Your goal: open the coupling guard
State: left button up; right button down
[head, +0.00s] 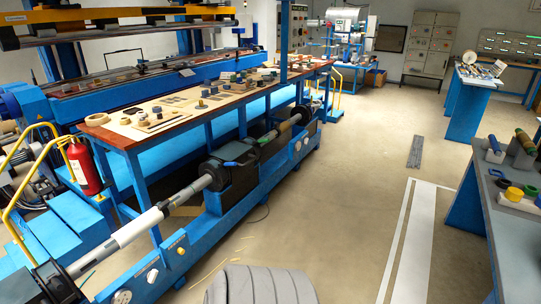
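A long blue winding machine (190,236) runs from the lower left toward the middle. A light grey shaft (150,218) lies along it and enters a dark housing (233,183) with a blue part on top. A second dark block (60,285) sits at the shaft's near end at the lower left. I cannot tell for sure which part is the coupling guard, or whether it is open or shut. Neither gripper shows in the head view.
A wood-topped table (125,137) with small parts stands behind the machine. A red fire extinguisher (84,168) and yellow rails stand at left. A blue bench (510,215) is at right. A grey ribbed object (260,285) fills the bottom middle. The floor (345,180) between is mostly clear.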

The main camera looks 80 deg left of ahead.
aim_at(239, 153)
jog(key=u, duration=2.6)
jog(key=i, duration=2.2)
jog(key=z, duration=0.4)
jog(key=i, duration=1.05)
jog(key=u, duration=0.05)
